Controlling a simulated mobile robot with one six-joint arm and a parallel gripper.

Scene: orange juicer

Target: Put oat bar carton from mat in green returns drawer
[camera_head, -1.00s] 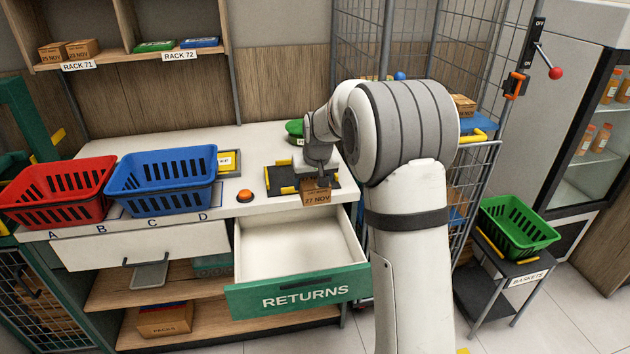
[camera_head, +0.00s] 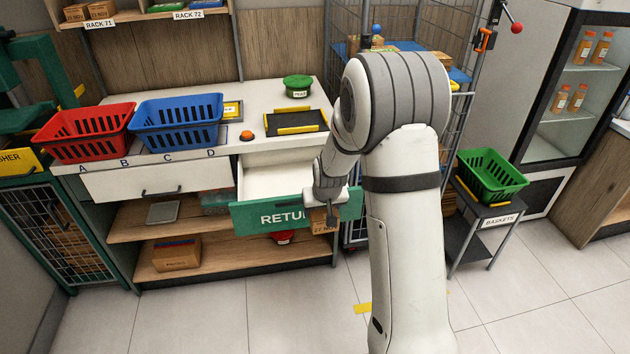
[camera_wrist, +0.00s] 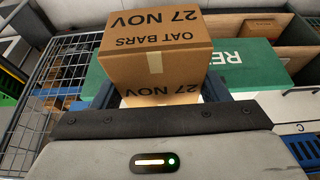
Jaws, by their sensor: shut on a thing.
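The oat bar carton (camera_head: 322,223) is a brown box marked 27 NOV. My gripper (camera_head: 326,204) is shut on it. In the wrist view the carton (camera_wrist: 155,60) sits between the two dark fingers, with OAT BARS readable upside down. The green returns drawer (camera_head: 258,214) is pulled open, and its white inside (camera_head: 272,183) looks empty where it shows. In the head view the carton and gripper overlap the right part of the drawer's green front and hide some lettering. The mat (camera_head: 294,123), dark with yellow strips, lies bare on the counter.
A red basket (camera_head: 88,133) and a blue basket (camera_head: 178,122) stand on the counter's left. A green lidded tub (camera_head: 298,86) stands behind the mat. A wire cage (camera_wrist: 62,65) is beside the drawer. A green basket (camera_head: 492,175) sits on a stand at right.

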